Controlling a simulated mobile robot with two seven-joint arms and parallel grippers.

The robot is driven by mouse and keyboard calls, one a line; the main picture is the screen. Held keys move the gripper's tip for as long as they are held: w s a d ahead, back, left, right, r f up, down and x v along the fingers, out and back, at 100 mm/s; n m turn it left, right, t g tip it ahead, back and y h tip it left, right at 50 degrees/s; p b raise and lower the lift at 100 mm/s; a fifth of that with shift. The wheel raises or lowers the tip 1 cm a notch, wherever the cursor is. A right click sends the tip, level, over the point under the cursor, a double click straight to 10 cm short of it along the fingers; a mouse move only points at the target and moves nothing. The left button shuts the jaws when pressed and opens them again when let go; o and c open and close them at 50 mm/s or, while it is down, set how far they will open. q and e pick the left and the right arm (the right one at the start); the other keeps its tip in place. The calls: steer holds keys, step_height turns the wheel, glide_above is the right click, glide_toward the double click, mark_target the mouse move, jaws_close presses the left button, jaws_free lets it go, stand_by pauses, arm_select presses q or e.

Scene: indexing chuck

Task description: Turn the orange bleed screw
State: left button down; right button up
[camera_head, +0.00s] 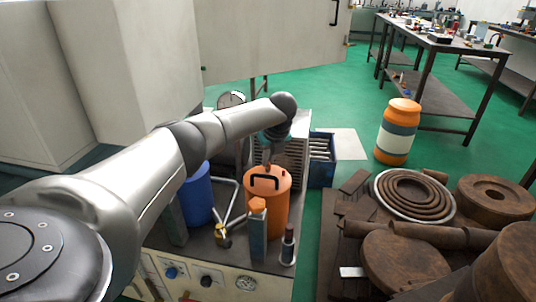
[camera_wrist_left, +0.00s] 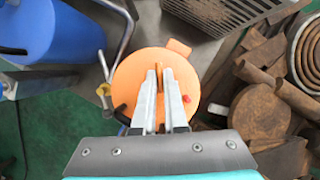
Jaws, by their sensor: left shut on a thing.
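My left gripper (camera_head: 268,163) reaches down over the orange lidded cylinder (camera_head: 268,187) on the bench. In the left wrist view its two fingers (camera_wrist_left: 160,72) are closed close together over the round orange top (camera_wrist_left: 128,75). A small darker orange piece, seemingly the bleed screw (camera_wrist_left: 159,69), shows between the fingertips, and the gripper is shut on it. The fingers hide most of this piece, so its turn angle cannot be told. A black handle (camera_head: 265,181) stands on the cylinder's top. My right gripper is in neither view.
A blue cylinder (camera_head: 197,197) and bent metal pipe (camera_head: 232,208) stand left of the orange cylinder. An orange-topped post (camera_head: 258,204) and dark bottle (camera_head: 288,246) stand in front. Rusty round parts (camera_head: 415,265) crowd the right. Green floor (camera_head: 345,85) is open behind.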

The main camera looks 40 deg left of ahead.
arm_select(q)
steer(key=shift+w+n+g, duration=0.1)
steer(key=shift+n+g, duration=0.3)
steer(key=shift+n, duration=0.5)
steer(key=shift+n+g+y+b, duration=0.3)
steer(key=shift+n+b, duration=0.25)
steer(key=shift+n, duration=0.35)
steer(key=shift+w+n+g+b, duration=0.1)
steer(key=shift+n+g+b, duration=0.3)
steer(key=shift+n+b, duration=1)
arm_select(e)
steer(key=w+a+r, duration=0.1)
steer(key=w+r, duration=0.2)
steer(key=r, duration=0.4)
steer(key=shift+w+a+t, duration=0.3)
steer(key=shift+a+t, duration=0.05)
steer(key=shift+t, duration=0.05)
arm_select(q)
steer(key=c, duration=1)
jaws_free()
steer(key=shift+o, duration=0.2)
steer(key=shift+r, duration=0.15)
